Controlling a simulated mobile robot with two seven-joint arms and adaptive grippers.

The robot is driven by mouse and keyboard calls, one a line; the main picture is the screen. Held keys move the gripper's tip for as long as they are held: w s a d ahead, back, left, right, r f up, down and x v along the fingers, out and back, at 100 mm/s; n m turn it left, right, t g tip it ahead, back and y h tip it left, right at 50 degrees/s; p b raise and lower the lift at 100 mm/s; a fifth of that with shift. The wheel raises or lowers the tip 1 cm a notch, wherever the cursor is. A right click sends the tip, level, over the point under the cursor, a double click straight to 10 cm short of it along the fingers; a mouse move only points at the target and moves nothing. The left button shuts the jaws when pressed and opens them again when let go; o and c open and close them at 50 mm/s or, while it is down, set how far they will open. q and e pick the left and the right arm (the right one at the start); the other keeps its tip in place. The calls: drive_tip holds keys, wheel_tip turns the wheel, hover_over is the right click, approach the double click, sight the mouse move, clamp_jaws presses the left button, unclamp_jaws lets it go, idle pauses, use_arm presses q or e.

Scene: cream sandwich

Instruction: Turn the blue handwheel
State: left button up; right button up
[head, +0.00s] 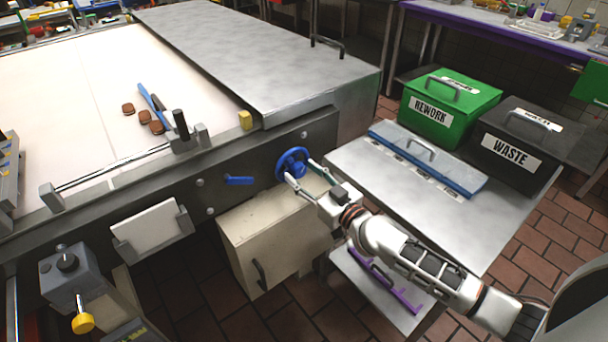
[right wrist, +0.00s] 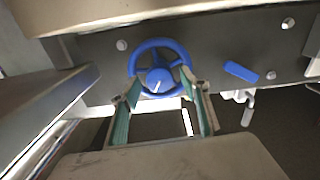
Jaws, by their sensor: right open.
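The blue handwheel (head: 292,164) is mounted on the dark side panel of the machine, below the metal cover. In the right wrist view the handwheel (right wrist: 160,68) is seen face on, with a round rim, spokes and a blue hub. My right gripper (head: 305,174) is open, its fingers pointing at the wheel. In the right wrist view its two green-lined fingers (right wrist: 162,100) are spread on either side of the wheel's lower part. I cannot tell whether they touch the rim. My left gripper is not in view.
A blue lever (head: 239,180) sits left of the wheel on the same panel. A cream cabinet (head: 262,232) stands below.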

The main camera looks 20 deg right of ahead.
drive_tip(key=c, duration=1.1)
drive_tip(key=shift+m, duration=0.4)
